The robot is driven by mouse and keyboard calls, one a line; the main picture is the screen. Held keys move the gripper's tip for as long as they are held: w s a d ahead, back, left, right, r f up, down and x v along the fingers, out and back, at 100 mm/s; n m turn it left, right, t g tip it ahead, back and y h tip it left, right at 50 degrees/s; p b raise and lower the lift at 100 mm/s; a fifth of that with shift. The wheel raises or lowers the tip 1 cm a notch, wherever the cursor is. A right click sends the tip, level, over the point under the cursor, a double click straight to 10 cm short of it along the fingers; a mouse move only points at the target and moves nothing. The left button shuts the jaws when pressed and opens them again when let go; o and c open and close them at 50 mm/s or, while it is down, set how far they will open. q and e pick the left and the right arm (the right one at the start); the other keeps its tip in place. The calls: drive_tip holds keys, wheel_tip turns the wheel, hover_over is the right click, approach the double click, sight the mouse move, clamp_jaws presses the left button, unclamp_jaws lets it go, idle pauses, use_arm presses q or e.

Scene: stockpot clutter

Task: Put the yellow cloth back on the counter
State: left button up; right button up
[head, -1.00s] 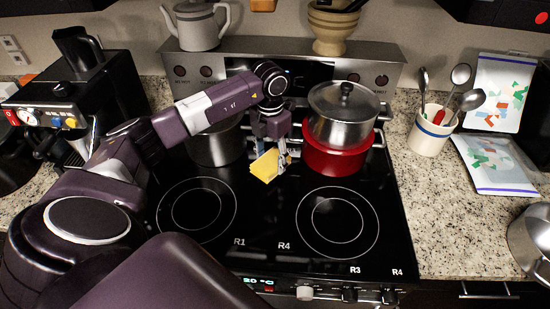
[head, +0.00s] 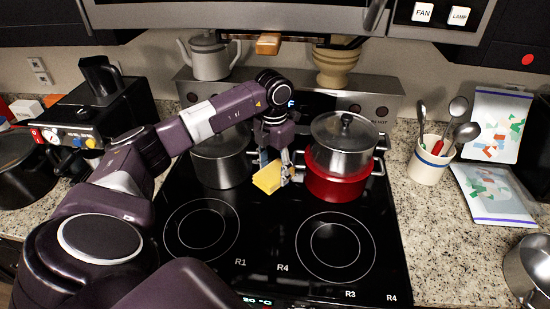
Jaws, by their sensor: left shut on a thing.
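The yellow cloth (head: 267,179) hangs in my left gripper (head: 276,163), over the black stove between the grey pot and the red pot. The gripper is shut on the cloth, its fingers partly hidden by it. Whether the cloth touches the glass I cannot tell. The speckled counter (head: 425,235) shows bare to the right of the stove. My right gripper is not in view.
A grey pot (head: 222,168) stands left of the cloth. A red pot (head: 335,184) with a steel pot (head: 343,151) on it stands to the right. The front burners are clear.

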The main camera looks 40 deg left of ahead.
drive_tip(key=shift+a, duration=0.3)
